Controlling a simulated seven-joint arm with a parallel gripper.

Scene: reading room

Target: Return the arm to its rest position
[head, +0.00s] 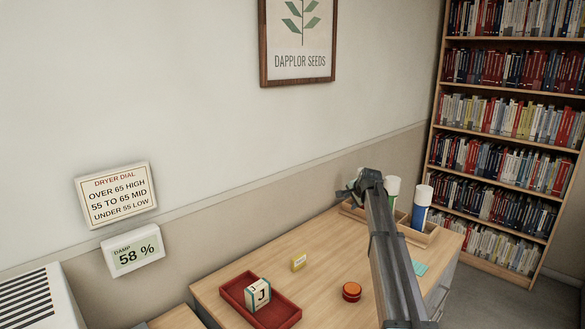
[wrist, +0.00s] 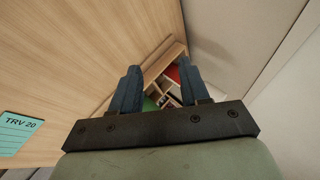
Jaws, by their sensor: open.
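My arm reaches up from the lower right in the head view, over the right part of the wooden desk (head: 222,286). My gripper (head: 347,191) is at its far end, near the wooden tray (head: 424,239) at the back right, and is partly hidden by the arm. In the wrist view my gripper (wrist: 159,82) shows two dark blue fingers spread apart with nothing held between them. Beyond them are wooden edges with red and green patches, too small to identify.
Two capped bottles (head: 421,208) stand in the wooden tray. A bookcase (head: 437,150) is behind right.

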